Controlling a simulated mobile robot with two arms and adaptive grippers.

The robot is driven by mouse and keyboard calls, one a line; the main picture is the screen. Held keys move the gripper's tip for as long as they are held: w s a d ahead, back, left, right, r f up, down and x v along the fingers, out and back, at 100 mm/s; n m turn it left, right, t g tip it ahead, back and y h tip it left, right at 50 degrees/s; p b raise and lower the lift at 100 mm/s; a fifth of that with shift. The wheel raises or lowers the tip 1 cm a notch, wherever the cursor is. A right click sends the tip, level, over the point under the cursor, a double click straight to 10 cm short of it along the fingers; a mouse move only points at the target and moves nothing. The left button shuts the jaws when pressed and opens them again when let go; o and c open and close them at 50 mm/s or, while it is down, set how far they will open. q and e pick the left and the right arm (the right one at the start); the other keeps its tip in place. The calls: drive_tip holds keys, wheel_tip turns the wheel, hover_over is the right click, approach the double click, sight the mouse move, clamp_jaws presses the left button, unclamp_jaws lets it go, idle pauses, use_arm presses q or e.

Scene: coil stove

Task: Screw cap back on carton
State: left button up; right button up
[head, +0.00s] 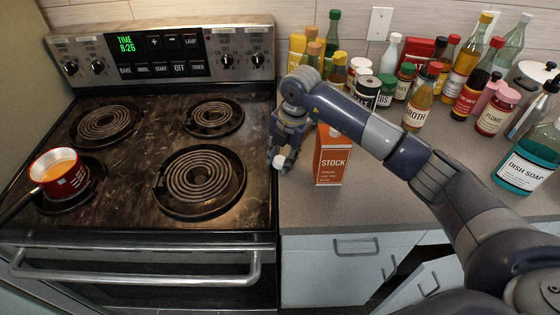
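The orange stock carton (330,172) stands upright on the counter, just right of the stove; my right arm hides its top, so I cannot see its opening. My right gripper (281,158) points down to the left of the carton, near the counter's left edge. It is shut on a small white cap (280,162) at its fingertips, apart from the carton. My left gripper is not in view.
A coil stove (150,235) fills the left, with a red pot (63,183) of orange liquid on its front left burner. Bottles and jars crowd the counter's back. Dish soap (525,160) stands at the right. The counter front (385,208) is clear.

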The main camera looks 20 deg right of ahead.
sight(279, 160)
drive_tip(key=shift+r, duration=0.1)
drive_tip(key=shift+r+b, duration=0.35)
drive_tip(key=shift+r, duration=0.2)
drive_tip(key=shift+s+r+b, duration=0.25)
drive_tip(key=shift+r+b, duration=0.3)
drive_tip(key=shift+r, duration=0.5)
drive_tip(key=s+b, duration=0.1)
drive_tip(key=s, duration=0.4)
drive_tip(key=s+a+r+b, duration=0.1)
drive_tip(key=s, duration=0.4)
drive_tip(key=s+a+b, duration=0.1)
drive_tip(key=s, duration=0.4)
drive_tip(key=shift+s+a+r, duration=0.2)
drive_tip(key=shift+r, duration=0.1)
